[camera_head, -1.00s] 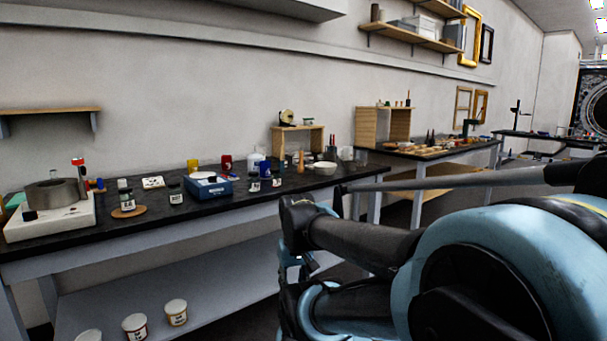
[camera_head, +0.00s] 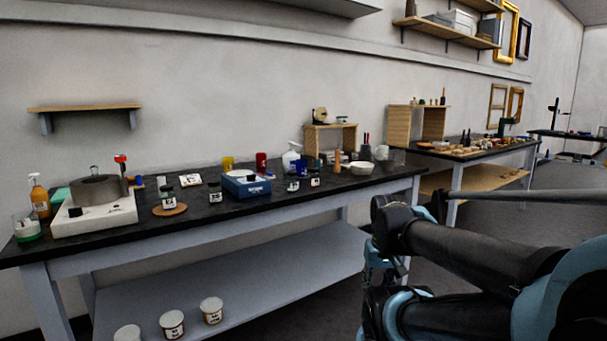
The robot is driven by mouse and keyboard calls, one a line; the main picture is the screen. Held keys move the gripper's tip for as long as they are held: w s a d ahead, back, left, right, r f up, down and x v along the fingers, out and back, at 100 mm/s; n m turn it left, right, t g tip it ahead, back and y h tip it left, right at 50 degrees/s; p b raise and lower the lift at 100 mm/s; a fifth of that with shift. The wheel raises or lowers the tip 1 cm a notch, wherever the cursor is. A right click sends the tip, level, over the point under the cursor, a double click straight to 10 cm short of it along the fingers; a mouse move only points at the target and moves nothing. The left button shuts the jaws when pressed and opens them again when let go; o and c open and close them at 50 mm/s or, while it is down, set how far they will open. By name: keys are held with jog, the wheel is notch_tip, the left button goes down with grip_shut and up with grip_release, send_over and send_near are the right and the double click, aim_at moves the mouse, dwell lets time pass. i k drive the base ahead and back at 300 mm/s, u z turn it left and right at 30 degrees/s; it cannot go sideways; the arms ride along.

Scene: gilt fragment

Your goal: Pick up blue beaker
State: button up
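A small dark blue vessel, likely the blue beaker (camera_head: 300,167), stands toward the back of the black worktop (camera_head: 115,226). It is right of the blue box and beside a white spray bottle, partly hidden by small jars in front. It is too small to make out fully. My black and blue arm fills the lower right of the view, off the right front side of the worktop and well apart from the vessel. I cannot make out my gripper's fingers.
A blue box (camera_head: 240,187), a red cup (camera_head: 261,162), a yellow cup (camera_head: 228,163), a white bowl (camera_head: 361,168) and several jars crowd the worktop. A white hotplate (camera_head: 95,217) with a grey pot stands left. Tubs (camera_head: 211,310) sit on the lower shelf. Floor shows at right.

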aim_at(301, 165)
jog(key=z, duration=0.05)
jog(key=i, duration=0.85)
jog(key=u, duration=0.05)
